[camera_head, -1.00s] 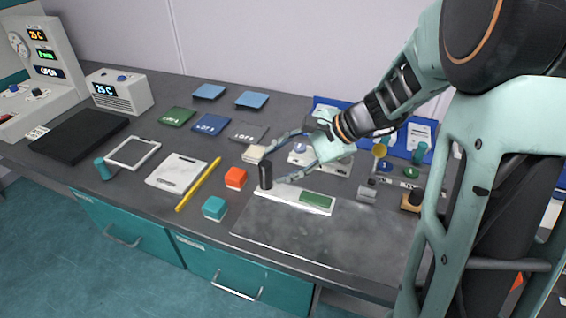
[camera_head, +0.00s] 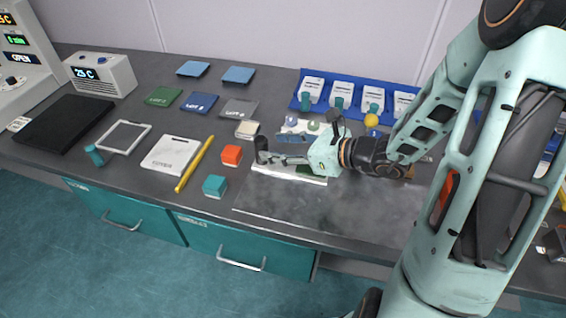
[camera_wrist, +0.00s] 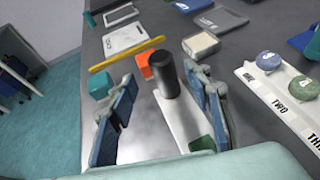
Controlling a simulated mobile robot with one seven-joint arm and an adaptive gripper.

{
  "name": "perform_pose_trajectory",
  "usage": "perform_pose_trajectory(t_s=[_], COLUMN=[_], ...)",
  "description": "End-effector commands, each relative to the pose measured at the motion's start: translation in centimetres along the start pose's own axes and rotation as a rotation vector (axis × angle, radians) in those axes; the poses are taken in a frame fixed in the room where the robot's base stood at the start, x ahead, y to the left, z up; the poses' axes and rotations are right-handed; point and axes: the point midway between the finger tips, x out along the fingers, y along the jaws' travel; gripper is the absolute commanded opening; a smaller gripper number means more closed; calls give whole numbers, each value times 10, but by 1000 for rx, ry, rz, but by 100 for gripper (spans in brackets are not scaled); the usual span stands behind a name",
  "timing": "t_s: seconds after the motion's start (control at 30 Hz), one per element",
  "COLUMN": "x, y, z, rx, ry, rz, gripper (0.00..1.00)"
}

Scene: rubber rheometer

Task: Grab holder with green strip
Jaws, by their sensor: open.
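The holder is a flat white plate (camera_head: 290,173) with a black upright cylindrical handle (camera_head: 262,151) at its left end and a green strip (camera_head: 309,169) on top. My gripper (camera_head: 268,157) is low over the plate, lying nearly level and pointing left. It hides part of the plate and strip. In the wrist view the black handle (camera_wrist: 167,76) stands between my open fingers, near their tips and closer to the right finger. I cannot tell whether that finger touches it. The green strip (camera_wrist: 203,144) shows below the right finger.
An orange block (camera_head: 232,155), a teal block (camera_head: 215,186) and a yellow stick (camera_head: 195,163) lie left of the holder. A small cream block (camera_head: 247,129) sits behind. A blue rack (camera_head: 324,103) stands at the back. A bare metal plate (camera_head: 330,210) lies in front.

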Motion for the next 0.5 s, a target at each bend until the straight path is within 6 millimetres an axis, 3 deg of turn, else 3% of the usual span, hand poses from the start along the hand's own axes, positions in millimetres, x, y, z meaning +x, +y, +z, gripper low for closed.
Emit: perform_pose_trajectory(t_s=[0.5], x=[57], y=[-4], z=[-1], rx=[0], ry=[1], rz=[1], gripper=[46])
